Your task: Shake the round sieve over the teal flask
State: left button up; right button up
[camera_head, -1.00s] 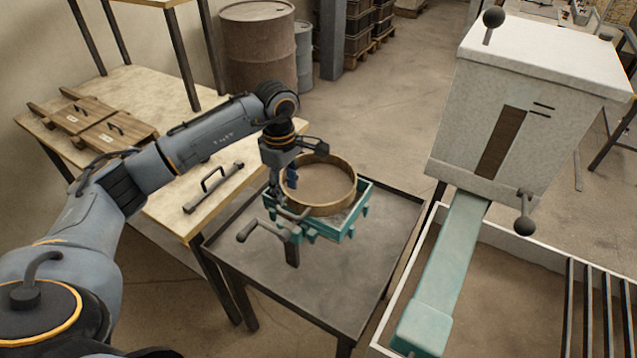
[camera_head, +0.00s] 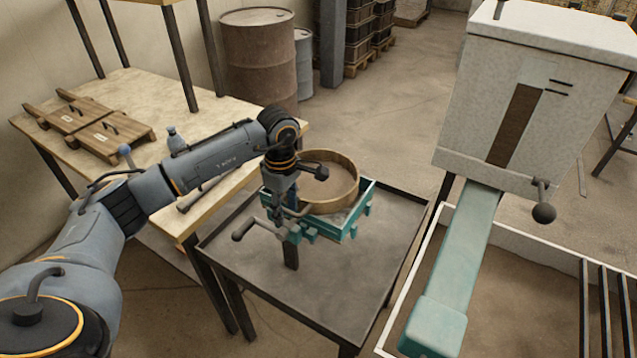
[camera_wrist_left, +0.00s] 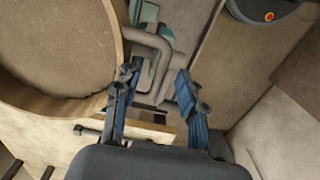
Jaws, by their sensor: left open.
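The round sieve (camera_head: 328,190), with a tan wooden rim, sits on a teal frame (camera_head: 357,212) on the dark metal table. In the left wrist view the sieve (camera_wrist_left: 55,50) fills the upper left. My left gripper (camera_head: 290,212) is at the sieve's near left side. Its blue fingers (camera_wrist_left: 157,88) are apart, with a grey bent handle (camera_wrist_left: 150,62) between and beyond them; I cannot tell whether they touch it. A small blue-grey bottle shape (camera_head: 172,140) shows just above my left arm; I cannot tell whether it is the teal flask. My right gripper is not in view.
A crank handle (camera_head: 240,232) sticks out at the frame's left. The dark table (camera_head: 345,285) is bare in front. A white machine (camera_head: 540,95) with a teal chute (camera_head: 462,260) stands at right. Wooden boards (camera_head: 95,128) lie on the pale table.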

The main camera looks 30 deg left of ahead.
pick_arm(q)
grip_shut()
dwell(0.3)
dwell(0.3)
